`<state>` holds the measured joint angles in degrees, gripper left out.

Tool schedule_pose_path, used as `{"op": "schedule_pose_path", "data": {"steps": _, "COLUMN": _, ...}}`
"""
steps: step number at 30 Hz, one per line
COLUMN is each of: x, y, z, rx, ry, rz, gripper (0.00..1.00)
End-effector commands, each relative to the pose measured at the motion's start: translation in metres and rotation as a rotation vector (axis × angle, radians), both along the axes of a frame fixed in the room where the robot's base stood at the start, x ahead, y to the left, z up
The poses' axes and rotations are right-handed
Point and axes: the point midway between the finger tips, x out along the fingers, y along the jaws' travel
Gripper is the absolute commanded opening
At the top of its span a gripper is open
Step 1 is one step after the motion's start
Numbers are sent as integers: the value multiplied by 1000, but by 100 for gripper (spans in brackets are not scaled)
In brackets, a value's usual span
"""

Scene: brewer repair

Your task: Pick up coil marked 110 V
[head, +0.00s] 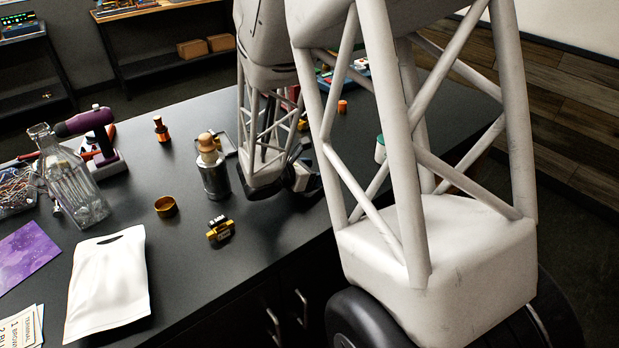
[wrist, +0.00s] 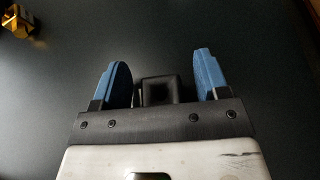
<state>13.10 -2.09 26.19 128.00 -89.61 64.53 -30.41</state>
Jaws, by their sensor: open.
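No 110 V marking is readable in either view, so I cannot tell which part is the coil named. In the head view, a copper-coloured wound part (head: 162,131) stands upright towards the back of the black table. A small yellow-and-black part (head: 220,229) lies near the front edge, and an orange piece (head: 342,106) is further back on the right. My gripper (wrist: 162,66) is open, with nothing between its blue fingers, over bare dark tabletop. A shiny gold part (wrist: 18,18) is at the top left of the wrist view, apart from the fingers. My arm hides part of the table.
A brass ring (head: 166,206) and a silver flask with a tan top (head: 212,168) stand left of my arm. A glass bottle (head: 70,180), a purple tool (head: 95,135) and a white bag (head: 108,285) are further left. Bare tabletop lies between them.

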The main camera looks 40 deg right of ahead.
Motion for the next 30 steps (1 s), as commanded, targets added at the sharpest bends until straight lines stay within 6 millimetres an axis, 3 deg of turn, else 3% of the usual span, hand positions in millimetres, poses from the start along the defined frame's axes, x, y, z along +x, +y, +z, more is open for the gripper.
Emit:
{"op": "schedule_pose_path", "data": {"steps": 13, "x": 0, "y": 0, "z": 0, "rx": 0, "ry": 0, "rz": 0, "gripper": 68}}
{"op": "schedule_pose_path", "data": {"steps": 24, "x": 0, "y": 0, "z": 0, "rx": 0, "ry": 0, "rz": 0, "gripper": 13}}
{"op": "schedule_pose_path", "data": {"steps": 30, "x": 0, "y": 0, "z": 0, "rx": 0, "ry": 0, "rz": 0, "gripper": 12}}
